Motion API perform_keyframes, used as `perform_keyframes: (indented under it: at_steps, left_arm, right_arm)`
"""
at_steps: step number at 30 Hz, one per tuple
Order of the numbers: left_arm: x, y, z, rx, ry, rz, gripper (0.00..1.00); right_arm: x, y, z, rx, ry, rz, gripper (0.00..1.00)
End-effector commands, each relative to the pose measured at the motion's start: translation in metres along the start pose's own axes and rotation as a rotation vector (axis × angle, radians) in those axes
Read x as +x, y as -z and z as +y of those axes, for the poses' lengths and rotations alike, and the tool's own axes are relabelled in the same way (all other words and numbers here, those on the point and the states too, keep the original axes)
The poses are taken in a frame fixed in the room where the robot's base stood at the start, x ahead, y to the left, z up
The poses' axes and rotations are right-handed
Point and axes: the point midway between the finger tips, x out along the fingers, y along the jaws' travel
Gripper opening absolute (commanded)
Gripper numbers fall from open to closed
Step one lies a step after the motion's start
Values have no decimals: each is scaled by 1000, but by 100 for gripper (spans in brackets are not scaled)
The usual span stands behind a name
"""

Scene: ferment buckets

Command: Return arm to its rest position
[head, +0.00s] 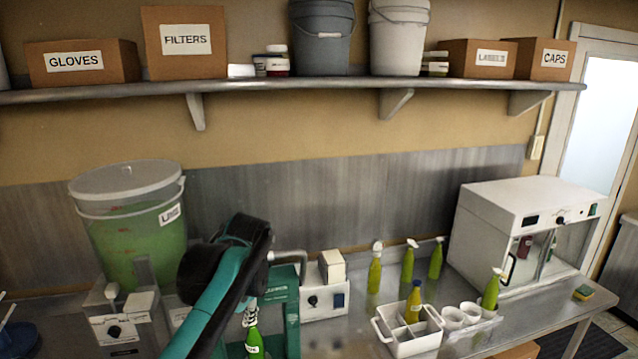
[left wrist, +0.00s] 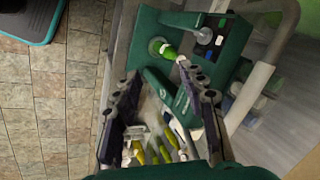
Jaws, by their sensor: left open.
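My left arm comes in from the bottom left of the head view, and its gripper is mostly hidden there behind the dark wrist. In the left wrist view my left gripper (left wrist: 157,72) is open, its two dark fingers apart with nothing clearly held between them. A green bottle (head: 254,345) stands below the wrist in the head view, by the teal machine (head: 285,275). In the wrist view a green bottle (left wrist: 160,48) shows beyond the fingertips, on the machine's base. My right gripper is not in view.
A large bucket of green liquid (head: 140,245) stands left of my arm. A white caddy (head: 415,345), several green spray bottles and a white cabinet (head: 520,215) stand to the right. A shelf (head: 300,84) with boxes and buckets runs above.

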Motion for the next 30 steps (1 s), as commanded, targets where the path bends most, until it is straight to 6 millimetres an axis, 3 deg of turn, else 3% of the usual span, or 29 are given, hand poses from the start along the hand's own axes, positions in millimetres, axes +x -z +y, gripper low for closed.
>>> perform_keyframes:
  at_steps: [1, 9, 15, 21, 30]
  left_arm:
    - [27, -22, 26, -66, -4, 30, 42]
    - [122, -110, 142, -463, -47, 208, 42]
    - [190, -155, 215, -704, -88, 310, 42]
    - [218, -171, 244, -808, -109, 354, 42]
    - [217, -172, 244, -816, -111, 357, 42]
  right_arm:
    - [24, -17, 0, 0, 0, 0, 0]
    - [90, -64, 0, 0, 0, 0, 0]
    - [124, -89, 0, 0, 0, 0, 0]
    - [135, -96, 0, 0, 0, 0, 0]
    - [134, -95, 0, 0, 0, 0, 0]
